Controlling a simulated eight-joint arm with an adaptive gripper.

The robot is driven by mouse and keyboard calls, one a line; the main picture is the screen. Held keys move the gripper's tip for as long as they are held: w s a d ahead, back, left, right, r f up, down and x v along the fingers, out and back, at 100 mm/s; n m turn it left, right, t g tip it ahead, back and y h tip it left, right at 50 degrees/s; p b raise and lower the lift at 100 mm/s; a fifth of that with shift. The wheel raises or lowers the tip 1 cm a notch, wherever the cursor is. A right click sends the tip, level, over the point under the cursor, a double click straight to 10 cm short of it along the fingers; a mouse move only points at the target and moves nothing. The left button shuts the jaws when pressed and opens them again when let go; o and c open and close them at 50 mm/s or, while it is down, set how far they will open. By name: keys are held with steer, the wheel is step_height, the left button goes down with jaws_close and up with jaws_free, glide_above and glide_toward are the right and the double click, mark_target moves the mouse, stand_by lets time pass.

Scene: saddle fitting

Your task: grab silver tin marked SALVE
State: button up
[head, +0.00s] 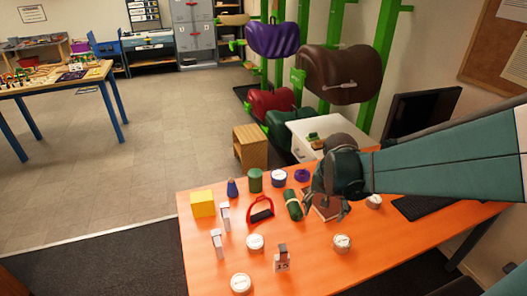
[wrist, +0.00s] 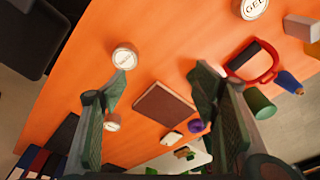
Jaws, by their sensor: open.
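Several round silver-white tins stand on the orange table. In the wrist view, one tin (wrist: 124,58) is at the upper left, beyond the left finger, and another tin (wrist: 112,122) is lower, partly behind that finger. Their lettering is too small to read, so I cannot tell which is marked SALVE. They appear in the head view as the front-right tin (head: 342,243) and the tin beside the keyboard (head: 374,201). My gripper (wrist: 158,90) is open and empty, with its fingers spread above a brown book (wrist: 165,106).
A tin marked GEL (wrist: 254,9) is at the wrist view's top. More tins (head: 255,242) (head: 241,284) stand in front. A keyboard (head: 425,205) is right.

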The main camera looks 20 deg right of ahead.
mark_target(342, 241)
steer(key=d+f+m, duration=0.1)
steer(key=d+f, duration=0.2)
steer(key=f, duration=0.1)
steer(key=s+d+f+m+g+b, duration=0.1)
steer(key=d+f+m, duration=0.1)
steer(key=d+f, duration=0.2)
steer(key=s+d+f+m+g+b, duration=0.1)
steer(key=d+f, duration=0.2)
steer(key=f, duration=0.2)
steer(key=shift+d+y, duration=0.25)
steer(key=shift+y, duration=0.15)
steer(key=shift+f, duration=1.25)
steer(key=shift+s+a+f+b, duration=0.15)
steer(key=shift+f+b, duration=0.95)
steer(key=shift+f, duration=1.5)
steer(key=c, duration=1.1)
